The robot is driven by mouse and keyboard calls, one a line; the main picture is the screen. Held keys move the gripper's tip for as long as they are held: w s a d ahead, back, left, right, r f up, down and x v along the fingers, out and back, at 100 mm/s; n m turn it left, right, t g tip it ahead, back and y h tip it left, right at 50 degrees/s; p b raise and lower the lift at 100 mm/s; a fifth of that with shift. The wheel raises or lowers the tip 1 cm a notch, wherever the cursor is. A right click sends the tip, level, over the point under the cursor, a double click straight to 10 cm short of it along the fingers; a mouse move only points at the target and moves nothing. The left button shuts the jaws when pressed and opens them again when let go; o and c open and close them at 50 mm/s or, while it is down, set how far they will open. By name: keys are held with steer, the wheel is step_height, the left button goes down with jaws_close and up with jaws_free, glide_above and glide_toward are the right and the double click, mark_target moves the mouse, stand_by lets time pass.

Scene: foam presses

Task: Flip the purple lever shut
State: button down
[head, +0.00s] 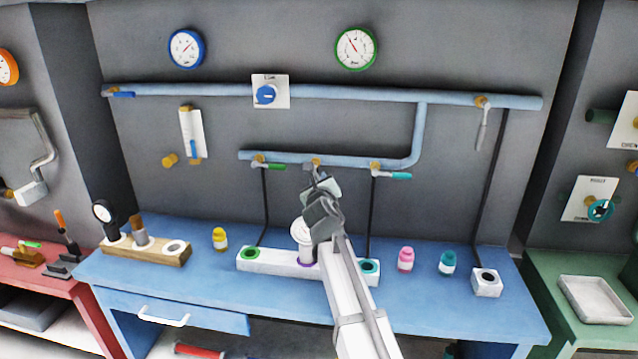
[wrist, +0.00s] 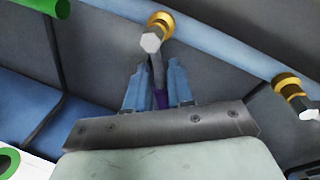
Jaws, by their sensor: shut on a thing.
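The purple lever (wrist: 160,98) sits between the two fingers of my gripper (wrist: 158,85) in the wrist view, and only a small purple part of it shows. Its grey stem runs up to a hex nut and a brass valve fitting (wrist: 160,20) on the blue pipe. My gripper is shut on the lever, which points away from the pipe. In the head view my gripper (head: 318,176) is just below the middle valve (head: 316,162) of the lower pipe, and it hides the lever there.
A green lever (head: 275,166) and a teal lever (head: 400,176) lie along the pipe on either side. Below, a white block (head: 282,262) with coloured rings holds a white canister (head: 301,235). Small bottles stand on the blue bench (head: 220,290).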

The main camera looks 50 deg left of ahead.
stand_by(0.3)
steer(key=c, duration=1.1)
jaws_free()
steer(key=v, duration=1.4)
steer(key=shift+a+f, duration=0.1)
